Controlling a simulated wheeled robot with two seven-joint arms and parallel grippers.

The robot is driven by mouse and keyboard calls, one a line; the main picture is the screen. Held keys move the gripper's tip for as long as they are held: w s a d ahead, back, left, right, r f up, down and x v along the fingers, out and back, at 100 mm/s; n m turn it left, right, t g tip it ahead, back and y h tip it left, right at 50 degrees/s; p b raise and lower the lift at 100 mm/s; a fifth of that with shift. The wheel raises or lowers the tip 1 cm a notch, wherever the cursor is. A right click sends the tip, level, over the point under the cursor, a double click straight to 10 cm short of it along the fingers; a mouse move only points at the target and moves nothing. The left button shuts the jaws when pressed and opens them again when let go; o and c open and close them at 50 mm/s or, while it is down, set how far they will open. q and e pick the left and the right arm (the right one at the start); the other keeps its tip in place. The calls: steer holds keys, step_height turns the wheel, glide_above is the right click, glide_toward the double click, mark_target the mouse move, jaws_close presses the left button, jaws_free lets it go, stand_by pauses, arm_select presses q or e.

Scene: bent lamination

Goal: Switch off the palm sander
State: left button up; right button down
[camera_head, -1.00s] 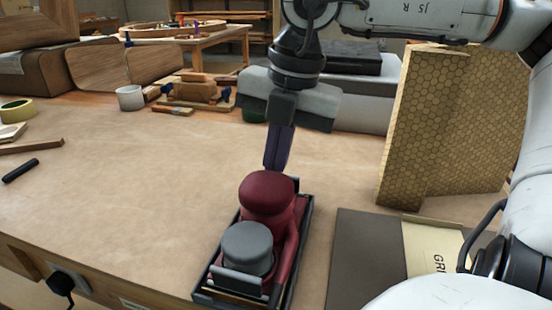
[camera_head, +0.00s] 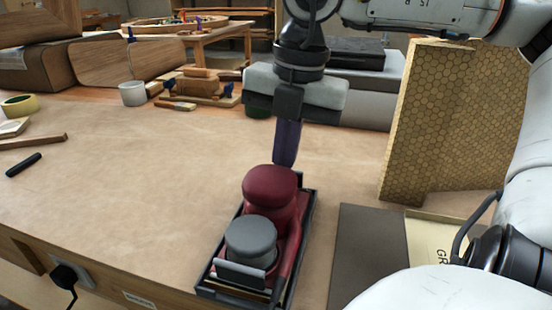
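The palm sander (camera_head: 272,190) is dark red with a grey round cap at its front. It sits in a dark shallow tray (camera_head: 306,222) at the bench's front middle. My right gripper (camera_head: 286,158) points down just behind the sander's red top. Its dark fingers look closed together, with nothing seen between them. The fingertips overlap the back of the sander in the picture, and I cannot tell if they touch it. No switch on the sander can be made out. My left gripper is not in view.
A honeycomb-patterned panel (camera_head: 450,125) stands at the right, behind a dark board with a paper labelled "GR" (camera_head: 432,245). A plug sits in a front-edge socket (camera_head: 68,275). The bench's middle left is clear.

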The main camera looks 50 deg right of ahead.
steer(key=shift+s+d, duration=0.1)
steer(key=shift+s, duration=0.1)
steer(key=r+p, duration=0.2)
steer(key=r, duration=0.2)
steer(key=shift+w+p, duration=0.2)
steer(key=shift+p, duration=0.2)
step_height(320, 180, up, 10)
steer(key=w+p, duration=0.1)
steer(key=shift+w+a+p, duration=0.2)
steer(key=shift+a+p, duration=0.1)
steer(key=shift+a, duration=0.1)
